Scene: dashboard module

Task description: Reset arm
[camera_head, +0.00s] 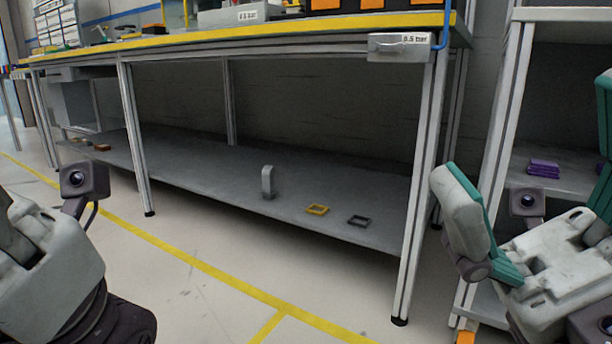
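My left gripper (45,265) shows only in part at the lower left edge, with its grey body and a small camera beside it. Its fingertips are out of the frame, so its opening cannot be seen. My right gripper (530,145) is at the right edge, with its two grey and teal fingers spread wide apart. Nothing is between them. It is in front of the shelving rack. Both grippers are apart from the workbench.
A workbench with a yellow edge (290,33) spans the view. Its grey lower shelf (210,165) holds a grey upright part (268,182), a yellow frame (317,209) and a dark frame (358,221). Purple parts (543,168) lie on the right rack. Floor in front is clear.

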